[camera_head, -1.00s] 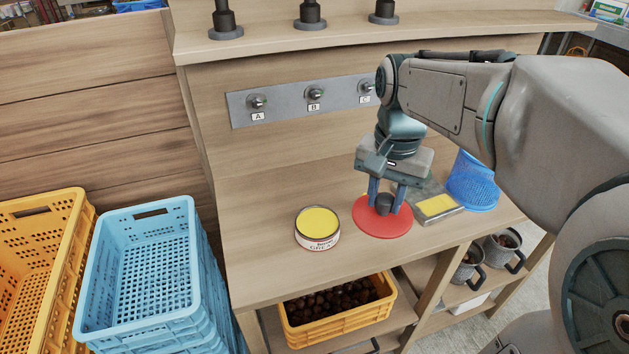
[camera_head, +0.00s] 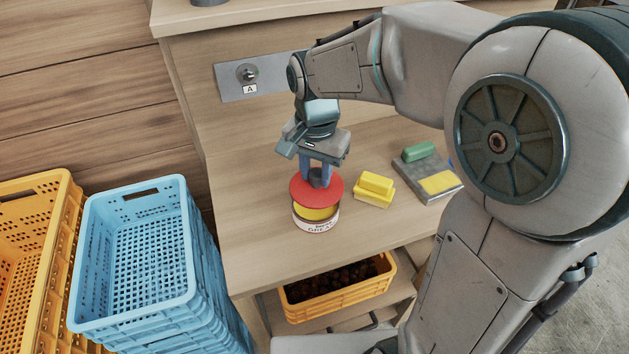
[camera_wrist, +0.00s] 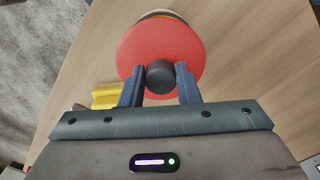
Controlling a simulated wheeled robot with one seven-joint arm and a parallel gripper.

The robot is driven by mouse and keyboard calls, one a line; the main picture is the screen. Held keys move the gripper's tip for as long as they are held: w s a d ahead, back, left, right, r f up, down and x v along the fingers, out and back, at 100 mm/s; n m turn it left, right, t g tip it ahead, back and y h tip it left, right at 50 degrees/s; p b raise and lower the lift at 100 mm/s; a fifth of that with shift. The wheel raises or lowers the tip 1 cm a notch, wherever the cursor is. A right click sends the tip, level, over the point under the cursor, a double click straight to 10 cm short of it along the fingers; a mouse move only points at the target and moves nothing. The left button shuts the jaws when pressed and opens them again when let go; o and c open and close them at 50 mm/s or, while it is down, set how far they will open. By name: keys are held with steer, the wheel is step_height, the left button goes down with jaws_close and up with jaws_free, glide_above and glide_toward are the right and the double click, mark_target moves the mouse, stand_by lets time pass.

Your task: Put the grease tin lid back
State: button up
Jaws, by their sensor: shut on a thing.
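The grease tin (camera_head: 316,221) stands upright on the workbench, its yellow grease showing below the lid's near edge in the head view. The red lid (camera_head: 306,196) is held above the tin, with a visible gap at the front. My gripper (camera_head: 318,177) is shut on the lid's dark round knob (camera_wrist: 160,77). In the wrist view the red lid (camera_wrist: 135,42) covers nearly all of the tin (camera_wrist: 163,13), and only a thin rim shows beyond its far edge.
A yellow block (camera_head: 376,185) sits just right of the tin. Further right is a grey tray (camera_head: 412,172) with a green block (camera_head: 419,151) and a yellow patch. Blue crates (camera_head: 184,246) stand left of the bench (camera_head: 262,262). A crate of chestnuts (camera_head: 345,303) sits below.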

mark_target(315, 188)
steer(key=shift+a+f, duration=0.1)
steer(key=shift+f, duration=1.95)
steer(key=shift+f, duration=0.1)
steer(key=shift+f, duration=0.25)
steer(key=o, duration=1)
steer(key=shift+r, duration=0.15)
step_height(315, 188, up, 12)
steer(key=shift+r+p, duration=0.25)
steer(key=shift+p, duration=0.05)
steer(key=s+d+f+n+t, duration=0.1)
steer(key=s+d+f+n, duration=0.1)
steer(key=s+d, duration=0.2)
steer(key=s+d+f+n+t, duration=0.1)
steer(key=s+d+f, duration=0.1)
steer(key=s+d, duration=0.2)
steer(key=s+d+f+n, duration=0.2)
steer(key=s+d, duration=0.1)
steer(key=d, duration=0.1)
steer(key=shift+s+f+n+t, duration=0.1)
steer(key=shift+s+n+t, duration=0.2)
steer(key=shift+s+t, duration=0.1)
